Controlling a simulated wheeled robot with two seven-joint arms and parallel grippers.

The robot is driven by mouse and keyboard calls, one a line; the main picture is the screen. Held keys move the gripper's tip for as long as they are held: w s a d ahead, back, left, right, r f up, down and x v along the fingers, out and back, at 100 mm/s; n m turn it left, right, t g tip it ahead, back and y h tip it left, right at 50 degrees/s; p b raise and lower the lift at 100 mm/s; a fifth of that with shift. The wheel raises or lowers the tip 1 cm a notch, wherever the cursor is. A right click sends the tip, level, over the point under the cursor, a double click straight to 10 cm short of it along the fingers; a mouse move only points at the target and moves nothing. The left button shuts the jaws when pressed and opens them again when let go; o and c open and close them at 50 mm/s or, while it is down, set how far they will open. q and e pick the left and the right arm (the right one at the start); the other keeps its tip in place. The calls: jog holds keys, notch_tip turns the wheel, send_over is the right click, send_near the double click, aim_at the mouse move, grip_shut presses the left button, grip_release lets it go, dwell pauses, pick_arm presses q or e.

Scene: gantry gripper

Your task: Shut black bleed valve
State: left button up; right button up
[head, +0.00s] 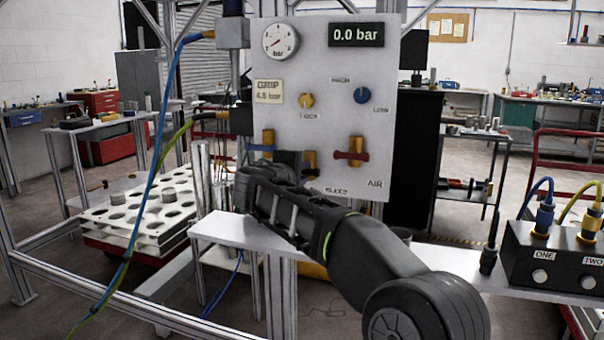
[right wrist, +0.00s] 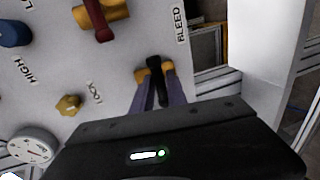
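The black bleed valve has a black lever (right wrist: 157,88) on a yellow body (right wrist: 141,75), next to the BLEED label in the right wrist view. The lever appears to lie across the body. My left gripper is not in view.
The panel (head: 325,95) also holds a red-handled AIR valve (head: 351,156), a blue-handled valve (head: 260,148), a yellow knob (head: 306,100), a blue knob (head: 361,96) and a gauge (head: 281,41). The display (head: 358,34) reads 0.0 bar. A black two-button box (head: 555,258) stands at right.

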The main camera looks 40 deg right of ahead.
jog(key=o, duration=0.4)
jog(key=shift+c, duration=0.2)
jog(key=v, duration=0.7)
jog(key=shift+s+a+b, duration=0.25)
jog(key=shift+b, duration=0.05)
jog(key=shift+r, duration=0.15)
